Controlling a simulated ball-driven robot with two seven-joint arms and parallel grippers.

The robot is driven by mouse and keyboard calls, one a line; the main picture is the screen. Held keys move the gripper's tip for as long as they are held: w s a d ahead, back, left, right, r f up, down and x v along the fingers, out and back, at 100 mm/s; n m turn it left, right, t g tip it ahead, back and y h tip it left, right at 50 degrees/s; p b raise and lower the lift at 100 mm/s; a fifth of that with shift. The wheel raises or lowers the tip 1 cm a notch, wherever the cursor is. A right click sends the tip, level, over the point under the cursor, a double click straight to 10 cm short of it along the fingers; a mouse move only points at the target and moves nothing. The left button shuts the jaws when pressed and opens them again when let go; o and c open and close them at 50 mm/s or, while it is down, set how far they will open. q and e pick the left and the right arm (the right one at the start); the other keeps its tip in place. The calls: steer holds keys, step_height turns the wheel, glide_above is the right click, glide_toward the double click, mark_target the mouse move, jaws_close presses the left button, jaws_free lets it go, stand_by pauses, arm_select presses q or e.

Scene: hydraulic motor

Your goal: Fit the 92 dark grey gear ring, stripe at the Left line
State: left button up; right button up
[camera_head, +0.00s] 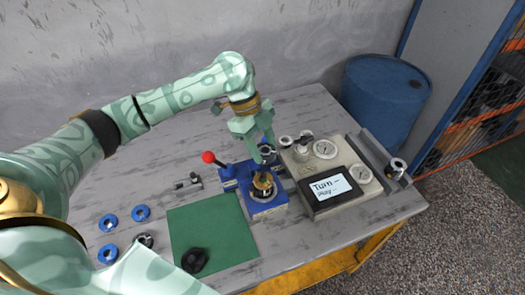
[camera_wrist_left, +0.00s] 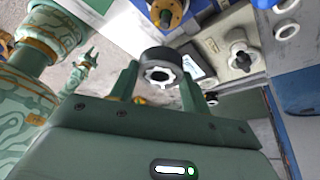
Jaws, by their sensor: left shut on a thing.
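My left gripper (camera_head: 264,148) is shut on the dark grey gear ring (camera_wrist_left: 157,57). The ring has a toothed opening and sits between the two fingertips in the left wrist view. In the head view the gripper hangs above and behind the blue fixture (camera_head: 266,207), with the held ring partly hidden by the fingers. The gold motor part (camera_head: 262,183) stands upright in that fixture, apart from the ring. The stripe and the Left line cannot be made out. My right gripper (camera_wrist_left: 83,67) is small at the left of the left wrist view; its jaw state is unclear.
A red-knobbed lever (camera_head: 208,157) stands left of the fixture. A grey test unit with a screen (camera_head: 330,189) and gauges is close on the right. Several blue rings (camera_head: 140,212) lie left of the green mat (camera_head: 215,225), which carries a black part (camera_head: 195,261).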

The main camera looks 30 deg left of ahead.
mark_target(262, 146)
arm_select(q)
steer(key=m, duration=0.2)
steer(key=f+m+g, duration=0.1)
steer(key=m, duration=0.1)
steer(key=f+m+g, duration=0.1)
steer(key=shift+w+f+m+y, duration=0.2)
steer(key=shift+f+m+y, duration=0.05)
steer(key=shift+m+y, duration=0.15)
steer(key=shift+a+f+m, duration=0.1)
steer(key=shift+f+m, duration=0.2)
steer(key=shift+m, duration=0.3)
steer(key=shift+s+f+b, duration=0.1)
steer(key=shift+f+b, duration=0.6)
steer(key=shift+b, duration=0.15)
steer(key=shift+f+b, duration=0.9)
steer(key=shift+b, duration=0.25)
steer(key=shift+f+y+b, duration=0.15)
steer(key=shift+y+b, duration=0.15)
steer(key=shift+b, duration=0.05)
steer(key=shift+p, duration=0.55)
steer(key=shift+p, duration=0.45)
